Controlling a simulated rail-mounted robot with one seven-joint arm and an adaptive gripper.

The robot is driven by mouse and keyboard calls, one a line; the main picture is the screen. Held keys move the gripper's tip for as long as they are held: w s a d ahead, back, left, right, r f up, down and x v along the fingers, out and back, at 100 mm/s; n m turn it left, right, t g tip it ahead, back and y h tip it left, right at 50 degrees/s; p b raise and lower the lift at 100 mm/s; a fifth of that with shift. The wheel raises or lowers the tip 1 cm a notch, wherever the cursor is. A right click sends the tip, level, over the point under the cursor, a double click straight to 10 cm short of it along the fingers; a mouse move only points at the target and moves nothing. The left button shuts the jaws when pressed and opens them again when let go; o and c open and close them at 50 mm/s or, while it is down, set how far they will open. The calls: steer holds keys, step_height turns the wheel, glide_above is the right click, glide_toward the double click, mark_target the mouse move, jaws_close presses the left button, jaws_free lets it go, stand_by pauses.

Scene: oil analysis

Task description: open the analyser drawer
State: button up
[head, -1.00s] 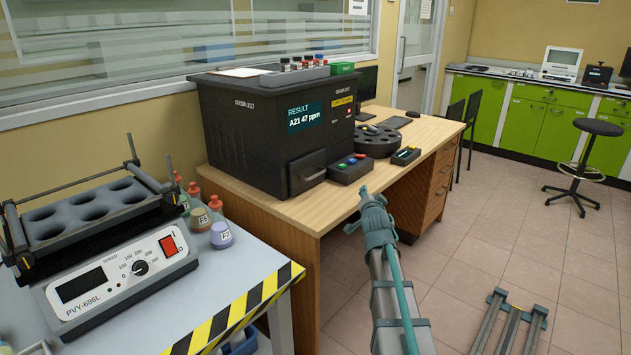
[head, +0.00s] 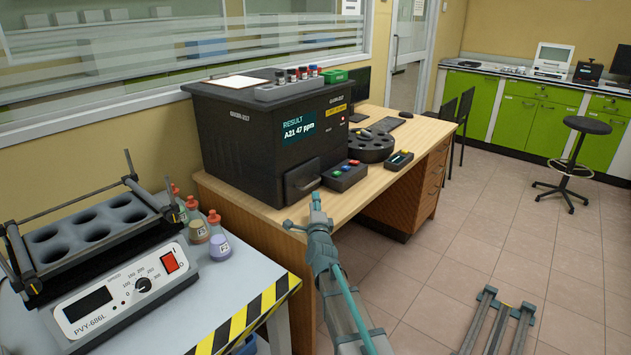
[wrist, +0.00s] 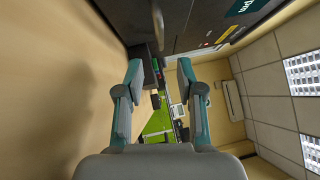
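The analyser (head: 240,135) is a black box on the wooden desk, its screen reading "RESULT A21 47 ppm". The handle also seems to show at the top of the wrist view (wrist: 157,25), beyond the fingertips. My gripper (head: 316,203) is at the desk's front edge, just in front of and a little right of the drawer handle. In the wrist view (wrist: 160,68) its two fingers are apart with nothing between them.
A button box (head: 345,175) stands right of the drawer, with a black round carousel (head: 369,146) behind it. A shaker (head: 115,290) and flasks (head: 218,245) stand on the grey table at left. Vials (head: 297,75) sit on top of the analyser.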

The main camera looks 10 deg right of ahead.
mark_target(312, 184)
steer(key=w, duration=0.3)
steer(key=w+r, duration=0.1)
steer(key=w, duration=0.3)
steer(key=w+d, duration=0.1)
steer(key=w, duration=0.2)
steer(key=shift+w+r, duration=0.15)
steer(key=shift+r, duration=0.05)
jaws_close()
